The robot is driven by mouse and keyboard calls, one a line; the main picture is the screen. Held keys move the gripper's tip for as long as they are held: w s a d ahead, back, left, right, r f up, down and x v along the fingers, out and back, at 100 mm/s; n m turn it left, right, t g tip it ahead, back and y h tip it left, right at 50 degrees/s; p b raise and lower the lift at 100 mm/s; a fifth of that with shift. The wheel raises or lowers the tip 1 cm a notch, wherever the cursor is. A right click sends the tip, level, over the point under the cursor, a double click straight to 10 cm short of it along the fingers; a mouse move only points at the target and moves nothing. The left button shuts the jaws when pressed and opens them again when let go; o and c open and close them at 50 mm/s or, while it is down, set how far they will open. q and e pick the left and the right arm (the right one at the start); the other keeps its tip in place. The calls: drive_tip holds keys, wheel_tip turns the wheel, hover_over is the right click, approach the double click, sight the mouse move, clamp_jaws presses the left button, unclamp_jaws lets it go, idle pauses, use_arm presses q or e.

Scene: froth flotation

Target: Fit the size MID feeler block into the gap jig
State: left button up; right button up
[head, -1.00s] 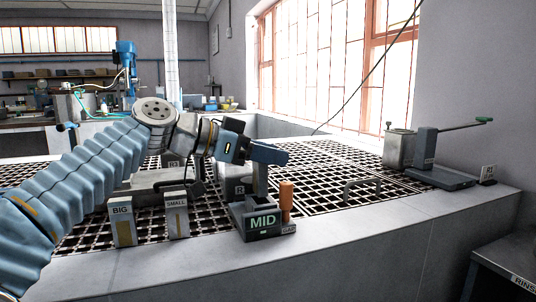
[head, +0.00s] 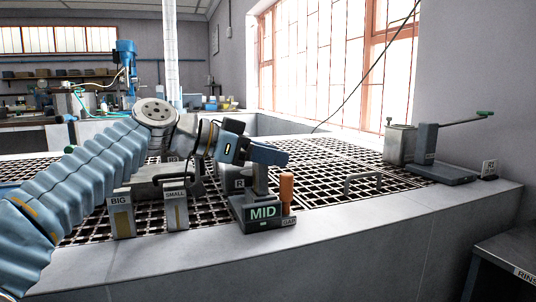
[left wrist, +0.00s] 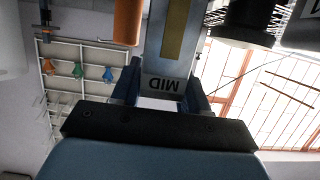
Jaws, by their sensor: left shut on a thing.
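My left gripper (head: 268,154) is shut on the grey MID block (head: 261,180), which hangs upright below the fingers. In the left wrist view the block (left wrist: 168,40) shows its MID label upside down and a tan stripe between the fingers. The block's lower end is over or inside the jig, behind the sign; I cannot tell how deep. My right gripper is not in view.
A handle (head: 362,183) rises from the grating at right. A grey device with a green-tipped lever (head: 440,170) stands farther right.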

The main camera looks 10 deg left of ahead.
use_arm(q)
drive_tip(key=shift+f+b, duration=0.5)
drive_tip(key=shift+f, duration=0.1)
drive_tip(key=shift+r, duration=0.1)
drive_tip(key=shift+r+p, duration=1)
drive_tip(key=shift+r, duration=0.1)
idle(1.2)
drive_tip(key=shift+f+b, duration=1.25)
drive_tip(key=shift+b, duration=0.2)
